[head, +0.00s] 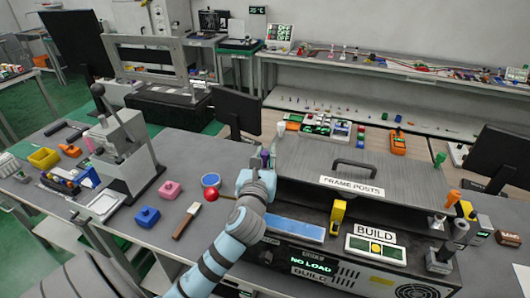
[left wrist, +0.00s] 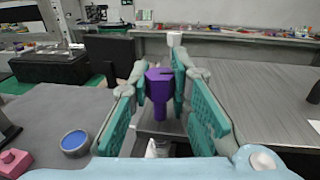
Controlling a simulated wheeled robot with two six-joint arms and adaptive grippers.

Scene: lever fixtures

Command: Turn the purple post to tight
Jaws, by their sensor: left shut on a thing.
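The purple post (left wrist: 160,88) stands upright in the left wrist view, with a wide faceted head and a narrower lower part. My left gripper (left wrist: 164,95) has its teal finger pads on either side of the post and is shut on it. In the head view only a small bit of the purple post (head: 265,154) shows above my left gripper (head: 262,168), at the left end of the frame posts fixture (head: 350,182). The post's lower end is partly hidden. My right gripper is not in view.
A red ball (head: 212,195), a blue round piece (head: 211,180) and a brown-handled tool (head: 187,220) lie left of my arm. A yellow post (head: 337,214) and a BUILD panel (head: 375,249) are at the fixture's front. A dark monitor (head: 237,110) stands behind.

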